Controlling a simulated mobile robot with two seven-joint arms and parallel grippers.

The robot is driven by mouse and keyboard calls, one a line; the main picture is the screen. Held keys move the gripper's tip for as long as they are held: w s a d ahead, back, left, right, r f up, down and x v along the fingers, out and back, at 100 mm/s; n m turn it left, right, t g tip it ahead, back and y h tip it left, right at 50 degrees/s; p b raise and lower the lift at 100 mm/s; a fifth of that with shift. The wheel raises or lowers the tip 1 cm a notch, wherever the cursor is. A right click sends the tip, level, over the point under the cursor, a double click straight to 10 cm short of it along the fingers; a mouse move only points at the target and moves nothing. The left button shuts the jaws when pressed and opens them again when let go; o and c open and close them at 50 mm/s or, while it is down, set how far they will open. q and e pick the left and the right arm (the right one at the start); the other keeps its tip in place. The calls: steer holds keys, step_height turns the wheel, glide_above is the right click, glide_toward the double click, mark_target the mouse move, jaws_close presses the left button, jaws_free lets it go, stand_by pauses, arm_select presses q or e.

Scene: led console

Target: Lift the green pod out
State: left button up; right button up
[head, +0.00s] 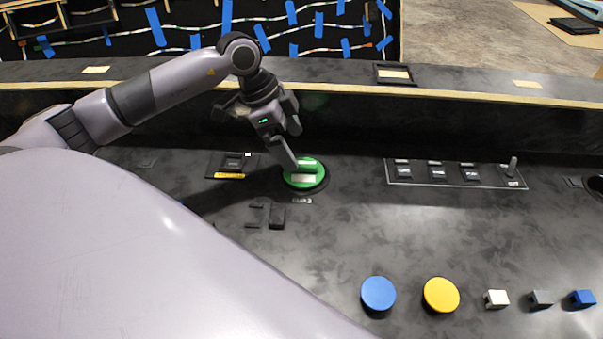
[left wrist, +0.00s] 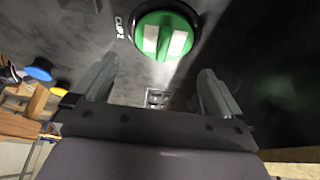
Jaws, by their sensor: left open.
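The green pod (head: 314,180) is a round green disc with pale patches, seated in a dark round socket on the black console near the middle of the head view. In the left wrist view the green pod (left wrist: 165,35) lies just beyond the fingertips, beside a label that seems to read "CLUP 2". My left gripper (head: 297,151) is open above the pod's upper left side, one fingertip very close to it in the picture; contact cannot be told. In the left wrist view its fingers (left wrist: 157,76) are spread with nothing between them. My right gripper is not in view.
A blue disc (head: 378,293) and a yellow disc (head: 441,295) sit at the front, with small white (head: 497,298), grey and blue blocks to their right. A switch panel (head: 455,174) is right of the pod. A raised ledge (head: 340,80) runs behind.

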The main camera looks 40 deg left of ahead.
mark_target(302, 165)
arm_select(q)
steer(key=shift+a+f, duration=0.2)
steer(key=x, duration=0.6)
steer(key=shift+w+f, duration=0.15)
steer(key=shift+f, duration=0.25)
steer(key=c, duration=0.7)
